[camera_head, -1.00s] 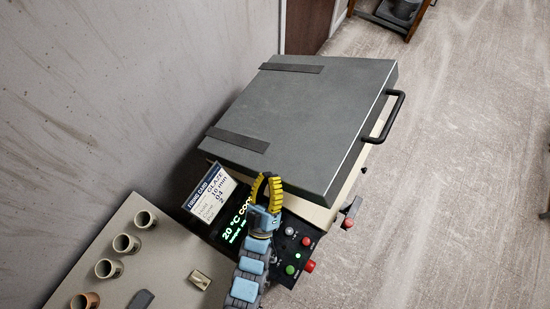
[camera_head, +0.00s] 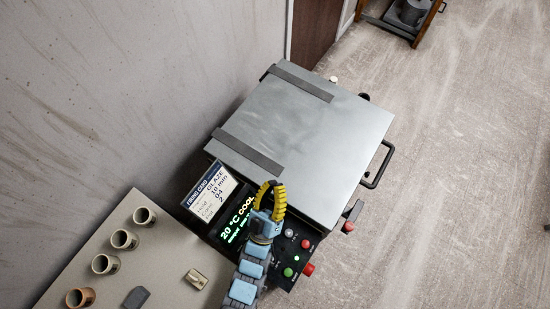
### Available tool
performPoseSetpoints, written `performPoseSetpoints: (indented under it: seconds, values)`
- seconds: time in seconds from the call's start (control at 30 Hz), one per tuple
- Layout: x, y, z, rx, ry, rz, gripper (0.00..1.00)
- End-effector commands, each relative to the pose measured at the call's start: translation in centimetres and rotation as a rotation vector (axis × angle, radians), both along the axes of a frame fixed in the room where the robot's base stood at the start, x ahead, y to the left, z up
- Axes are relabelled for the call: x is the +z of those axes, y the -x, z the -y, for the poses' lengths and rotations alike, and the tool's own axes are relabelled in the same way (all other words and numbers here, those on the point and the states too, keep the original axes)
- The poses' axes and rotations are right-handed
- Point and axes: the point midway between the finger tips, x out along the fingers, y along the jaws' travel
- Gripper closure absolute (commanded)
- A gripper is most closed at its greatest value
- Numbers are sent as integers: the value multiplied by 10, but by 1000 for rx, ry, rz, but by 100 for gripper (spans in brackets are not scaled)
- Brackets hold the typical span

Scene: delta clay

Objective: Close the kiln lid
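The kiln lid (camera_head: 300,130) is a large grey slab with two dark straps on its left side. It lies over the kiln and looks about level. The kiln body is almost wholly hidden beneath it, and I cannot tell whether any gap is left at the rim. The black lid handle (camera_head: 382,168) sticks out on the right edge. My blue and yellow arm end (camera_head: 272,200) is at the lid's near corner, above the control panel, apart from the handle. Its fingertips are not clear, so I cannot tell whether it is open or shut.
The control panel (camera_head: 293,262) has red and green buttons beside a lit display (camera_head: 238,215) reading 20 °C. A firing card (camera_head: 210,192) stands behind. Several cups stand on a beige table (camera_head: 180,262) at left.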

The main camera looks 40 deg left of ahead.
Motion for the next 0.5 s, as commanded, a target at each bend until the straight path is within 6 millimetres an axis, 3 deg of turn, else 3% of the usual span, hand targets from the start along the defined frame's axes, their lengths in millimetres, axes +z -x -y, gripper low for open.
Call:
performPoseSetpoints:
  seconds: [0.27,0.5]
  values:
    - [-29,34,14,-1,3,-8,100]
    - [-27,68,28,0,0,-3,100]
